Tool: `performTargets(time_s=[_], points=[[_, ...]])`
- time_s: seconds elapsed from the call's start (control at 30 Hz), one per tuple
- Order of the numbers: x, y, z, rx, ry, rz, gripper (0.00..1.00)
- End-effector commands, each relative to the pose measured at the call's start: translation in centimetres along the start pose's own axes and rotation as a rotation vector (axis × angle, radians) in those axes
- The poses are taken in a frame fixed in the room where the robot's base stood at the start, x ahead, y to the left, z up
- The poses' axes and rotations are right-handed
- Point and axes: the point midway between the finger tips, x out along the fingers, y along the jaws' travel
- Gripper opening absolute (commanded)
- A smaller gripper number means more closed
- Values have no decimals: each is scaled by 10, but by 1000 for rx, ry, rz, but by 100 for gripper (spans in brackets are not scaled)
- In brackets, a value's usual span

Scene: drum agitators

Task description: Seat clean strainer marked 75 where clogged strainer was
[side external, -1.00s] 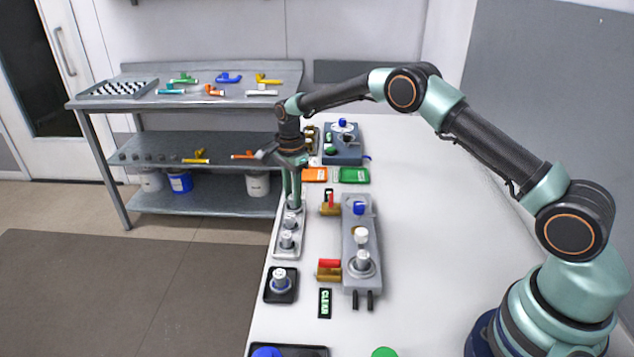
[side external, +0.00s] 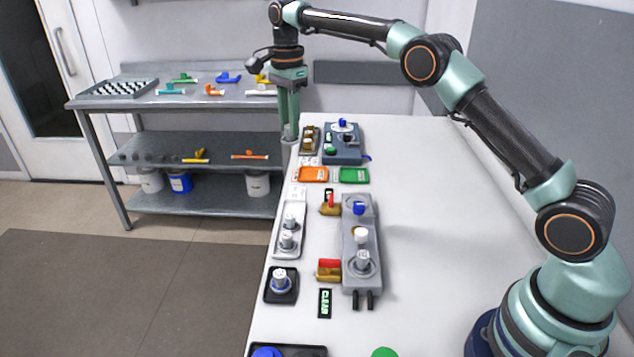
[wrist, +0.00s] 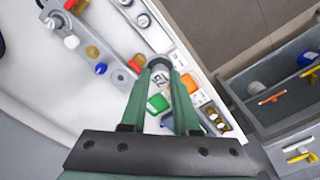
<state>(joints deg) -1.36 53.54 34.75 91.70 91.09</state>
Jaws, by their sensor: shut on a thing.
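My gripper (side external: 289,136) is shut on a pale grey strainer (side external: 290,131) and holds it high over the far left edge of the bench. In the wrist view the strainer (wrist: 160,68) sits between the fingertips, and its marking cannot be read. A similar part (side external: 280,281) stands on a small black tray (side external: 270,297).
Orange (side external: 313,174) and green (side external: 354,175) pads and a blue-grey unit (side external: 343,150) lie farther back. The right bench is clear.

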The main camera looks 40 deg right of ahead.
Motion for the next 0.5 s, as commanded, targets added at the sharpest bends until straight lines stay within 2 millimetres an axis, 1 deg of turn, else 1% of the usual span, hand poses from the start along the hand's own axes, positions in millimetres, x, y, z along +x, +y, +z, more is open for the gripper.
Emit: performTargets(time_s=[0.07,0.17,0.37,0.5], points=[[0,1,-4,-11,0,1,0],[6,4,-15,-46,0,2,0],[30,20,-46,-165,-1,4,0],[48,38,-68,-258,-1,3,0]])
